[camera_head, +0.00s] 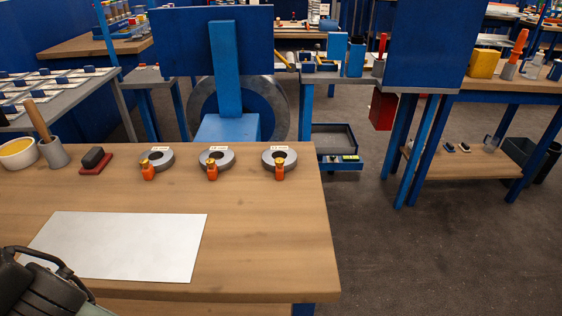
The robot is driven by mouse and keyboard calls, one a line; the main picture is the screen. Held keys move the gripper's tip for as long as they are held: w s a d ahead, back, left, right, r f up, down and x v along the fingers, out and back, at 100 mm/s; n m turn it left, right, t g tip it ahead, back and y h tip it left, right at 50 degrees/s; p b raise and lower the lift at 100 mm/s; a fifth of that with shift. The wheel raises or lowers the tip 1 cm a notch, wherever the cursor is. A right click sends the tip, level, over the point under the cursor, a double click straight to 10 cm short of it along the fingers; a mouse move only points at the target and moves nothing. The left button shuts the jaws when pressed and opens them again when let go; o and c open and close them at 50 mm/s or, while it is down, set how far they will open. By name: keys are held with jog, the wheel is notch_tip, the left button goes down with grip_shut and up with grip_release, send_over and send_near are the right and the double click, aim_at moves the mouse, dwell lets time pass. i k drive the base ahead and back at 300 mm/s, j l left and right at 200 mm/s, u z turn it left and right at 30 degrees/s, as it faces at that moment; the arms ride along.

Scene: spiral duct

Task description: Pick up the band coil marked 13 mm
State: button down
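Three grey metal band coils lie in a row near the back edge of the wooden bench: a left coil (166,157), a middle coil (228,163) and a right coil (291,163). Each has a small pale label on top and an orange piece at its front. The label print is too small to read, so I cannot tell which coil is marked 13 mm. Part of my arm shows at the lower left corner, in front of the bench. My gripper's fingers are not in view.
A white sheet (122,245) lies on the bench (262,235). At the left are a yellow-filled bowl (18,153), a grey cup (54,154) with a wooden handle, and a black block on a red base (95,162). The bench's right front is clear.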

aim_at(269, 156)
jog(key=l+z, duration=0.7)
jog(key=i+j+u, duration=0.1)
jog(key=i, duration=0.2)
jog(key=i+j+u, duration=0.1)
jog(key=i, duration=0.25)
jog(key=j, duration=0.1)
